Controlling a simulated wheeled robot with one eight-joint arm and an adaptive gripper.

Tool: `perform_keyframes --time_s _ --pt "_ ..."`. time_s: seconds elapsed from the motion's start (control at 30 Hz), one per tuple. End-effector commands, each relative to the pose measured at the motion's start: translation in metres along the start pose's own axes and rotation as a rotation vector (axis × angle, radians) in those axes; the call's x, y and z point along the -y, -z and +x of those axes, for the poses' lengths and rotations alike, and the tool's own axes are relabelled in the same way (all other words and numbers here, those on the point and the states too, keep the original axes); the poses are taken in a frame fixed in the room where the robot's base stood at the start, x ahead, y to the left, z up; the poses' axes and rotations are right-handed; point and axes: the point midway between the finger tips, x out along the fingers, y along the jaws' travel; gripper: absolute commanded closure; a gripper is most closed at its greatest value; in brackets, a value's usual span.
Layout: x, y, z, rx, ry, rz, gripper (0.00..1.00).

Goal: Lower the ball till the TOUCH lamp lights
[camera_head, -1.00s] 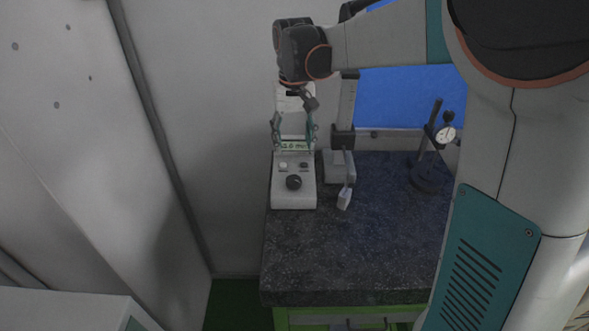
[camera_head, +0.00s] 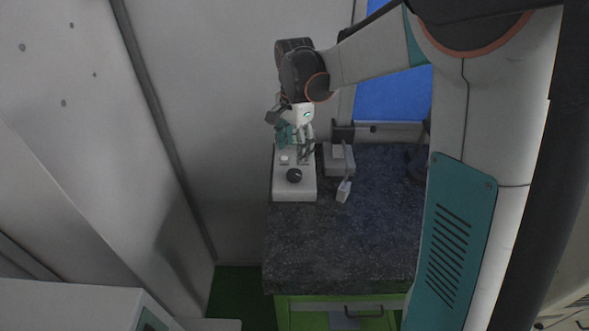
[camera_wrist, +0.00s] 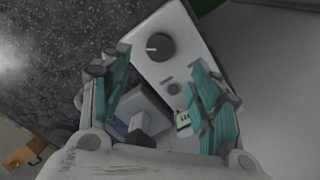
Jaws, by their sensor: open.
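The pale instrument box (camera_head: 280,187) stands at the bench's back left, with a dark knob (camera_head: 294,176) and a pale button (camera_head: 284,159) on its front. My gripper (camera_head: 295,143) hangs low over its rear part and hides its display there. In the wrist view the box (camera_wrist: 190,35) shows the knob (camera_wrist: 160,47) and small buttons. A small greenish display (camera_wrist: 182,118) is partly visible. My gripper (camera_wrist: 158,78) is open there, its teal-padded fingers apart with nothing clearly held. I cannot make out the ball or a lit TOUCH lamp.
A stand base (camera_head: 347,163) is right of the box, with a small pale piece (camera_head: 344,190) in front. The dark speckled bench (camera_head: 335,245) is clear toward the front. A wall is close on the left. My arm covers the bench's right side.

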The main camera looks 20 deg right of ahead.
Motion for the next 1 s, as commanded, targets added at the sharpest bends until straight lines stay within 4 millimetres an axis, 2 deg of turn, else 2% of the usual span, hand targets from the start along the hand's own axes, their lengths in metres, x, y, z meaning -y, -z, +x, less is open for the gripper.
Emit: perform_keyframes --time_s 0.2,0.4,0.6,0.9,1.0 --pt "0.0 0.0 0.044 0.0 0.0 -0.001 0.43" --pt "0.0 0.0 0.074 0.0 0.0 -0.001 0.43" --pt "0.0 0.0 0.087 0.0 0.0 -0.001 0.43" --pt "0.0 0.0 0.089 0.0 0.0 -0.002 0.43" --pt "0.0 0.0 0.089 0.0 0.0 -0.002 0.66"
